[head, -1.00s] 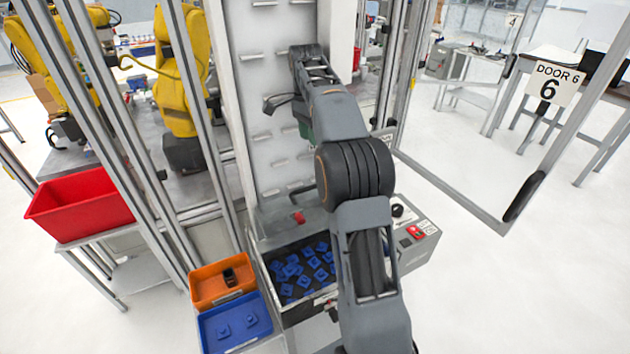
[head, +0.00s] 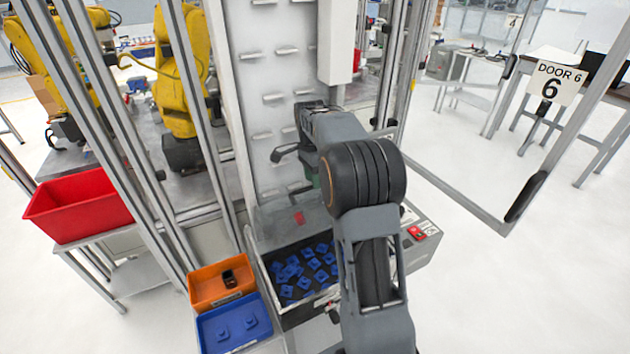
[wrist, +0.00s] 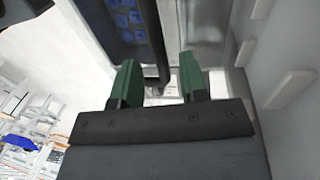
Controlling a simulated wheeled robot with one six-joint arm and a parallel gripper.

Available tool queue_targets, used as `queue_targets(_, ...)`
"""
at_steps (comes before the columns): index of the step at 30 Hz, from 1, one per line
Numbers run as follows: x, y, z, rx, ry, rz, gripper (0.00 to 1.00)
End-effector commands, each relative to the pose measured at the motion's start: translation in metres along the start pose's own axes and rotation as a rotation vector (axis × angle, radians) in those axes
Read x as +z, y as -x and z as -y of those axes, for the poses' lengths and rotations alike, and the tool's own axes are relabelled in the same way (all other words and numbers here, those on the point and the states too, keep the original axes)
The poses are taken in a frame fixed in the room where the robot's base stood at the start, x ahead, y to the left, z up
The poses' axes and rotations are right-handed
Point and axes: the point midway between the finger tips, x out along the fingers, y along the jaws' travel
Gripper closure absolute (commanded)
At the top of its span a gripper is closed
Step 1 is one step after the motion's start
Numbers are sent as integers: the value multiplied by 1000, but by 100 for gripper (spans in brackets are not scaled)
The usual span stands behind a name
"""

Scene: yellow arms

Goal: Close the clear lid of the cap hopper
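The cap hopper (head: 267,262) is an open-topped bin holding several blue caps (head: 303,268), at the lower middle of the head view. A see-through greyish panel with a red tab (head: 299,217), seemingly the clear lid (head: 275,222), stands raised at the bin's back. My gripper shows in the wrist view (wrist: 157,78) with its two green fingers apart. A dark bar (wrist: 150,45) appears between or beyond the fingertips; I cannot tell whether they touch it. Blue caps also show in the wrist view (wrist: 128,20). In the head view my arm hides most of the gripper.
A tall white cleated conveyor (head: 270,90) rises behind the hopper. An orange bin (head: 205,291) and a blue bin (head: 207,337) stand left of it. A control box with a red button (head: 416,232) is at right. Metal fence posts (head: 215,130) stand at left; open floor lies right.

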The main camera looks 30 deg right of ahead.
Motion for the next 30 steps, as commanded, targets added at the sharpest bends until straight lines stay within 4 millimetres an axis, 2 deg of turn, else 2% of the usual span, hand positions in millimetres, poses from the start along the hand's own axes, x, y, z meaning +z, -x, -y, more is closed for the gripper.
queue_targets(6, 0, -10, 0, 1, 0, 0, 60)
queue_targets(14, 0, -11, 0, 1, 0, 0, 60)
queue_targets(27, 0, -10, 0, 0, 0, 0, 100)
queue_targets(30, 0, -10, 0, 0, 0, 0, 100)
